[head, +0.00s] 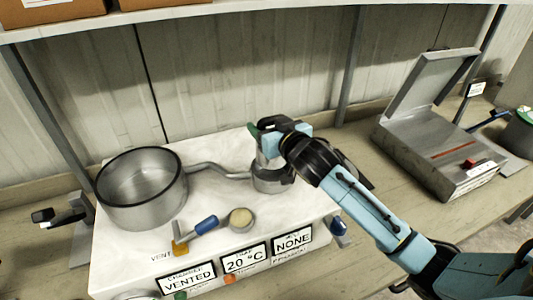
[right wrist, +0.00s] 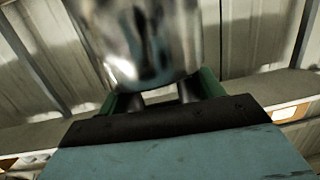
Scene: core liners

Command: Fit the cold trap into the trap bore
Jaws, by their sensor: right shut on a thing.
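My right gripper (head: 266,131) comes in from the right and is shut on the cold trap (head: 267,157), a shiny metal cylinder. In the right wrist view the cold trap (right wrist: 142,42) stands between the green fingers (right wrist: 160,92). The trap bore (head: 270,181) is the grey round socket on the white unit, right below the held trap. The trap looks roughly upright over it. I cannot tell whether its lower end is inside the bore or just above it. My left gripper is not in view.
A round steel chamber (head: 142,215) stands left on the white unit (head: 120,262), with a bent pipe (head: 215,170) toward the bore. A blue-handled valve (head: 205,226) and a round gauge (head: 241,218) lie in front. A grey open-lidded case (head: 425,150) stands right. A shelf (head: 230,8) runs above.

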